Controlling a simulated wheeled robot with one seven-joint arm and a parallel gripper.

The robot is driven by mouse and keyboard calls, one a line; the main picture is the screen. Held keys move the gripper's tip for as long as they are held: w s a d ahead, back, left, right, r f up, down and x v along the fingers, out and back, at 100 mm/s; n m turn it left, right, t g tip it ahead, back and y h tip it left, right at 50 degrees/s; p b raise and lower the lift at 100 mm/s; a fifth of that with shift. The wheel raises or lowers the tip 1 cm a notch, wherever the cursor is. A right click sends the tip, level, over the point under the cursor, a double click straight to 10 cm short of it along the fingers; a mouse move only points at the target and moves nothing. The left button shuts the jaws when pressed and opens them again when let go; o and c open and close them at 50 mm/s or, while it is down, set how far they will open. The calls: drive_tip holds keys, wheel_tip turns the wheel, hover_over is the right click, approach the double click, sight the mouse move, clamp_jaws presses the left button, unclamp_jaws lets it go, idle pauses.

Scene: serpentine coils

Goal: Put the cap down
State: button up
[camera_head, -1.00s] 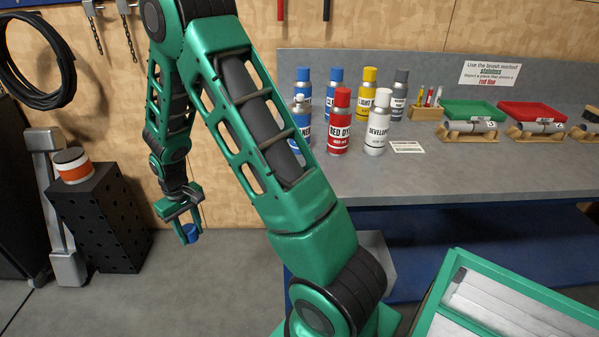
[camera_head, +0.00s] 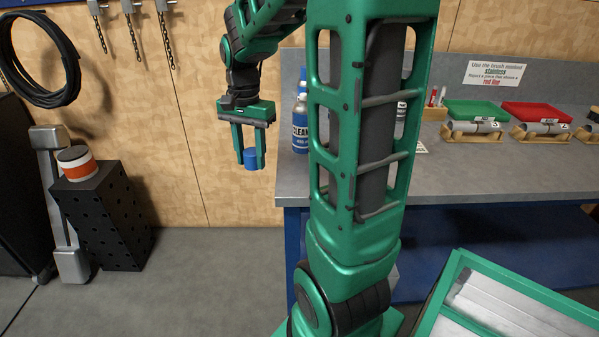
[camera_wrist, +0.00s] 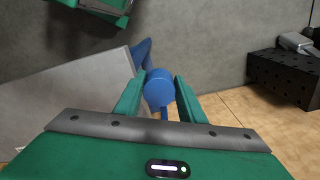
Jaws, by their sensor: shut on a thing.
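My gripper (camera_head: 250,162) points down and is shut on the blue cap (camera_head: 251,158). It holds the cap in the air just left of the bench's left edge. In the wrist view the blue cap (camera_wrist: 159,88) sits between the two green fingers of my gripper (camera_wrist: 158,95). A blue-labelled cleaner can (camera_head: 300,130) stands on the grey bench (camera_head: 460,182), to the right of my gripper. My arm hides most of the other cans that stand on the bench.
Green tray (camera_head: 476,110) and red tray (camera_head: 537,112) lie at the back right of the bench, behind metal cylinders on wooden stands. A green-framed case (camera_head: 500,300) is at front right.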

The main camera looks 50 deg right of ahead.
drive_tip(key=s+d+r+m, duration=0.1)
drive_tip(key=s+r+m, duration=0.3)
drive_tip(key=s+r, duration=0.25)
hover_over(303, 170)
wheel_tip(303, 170, down, 8)
drive_tip(key=shift+a+r, duration=0.15)
drive_tip(key=shift+r, duration=0.1)
drive_tip(key=shift+f, duration=2.05)
drive_tip(key=o, duration=1)
drive_tip(key=shift+f, duration=0.1)
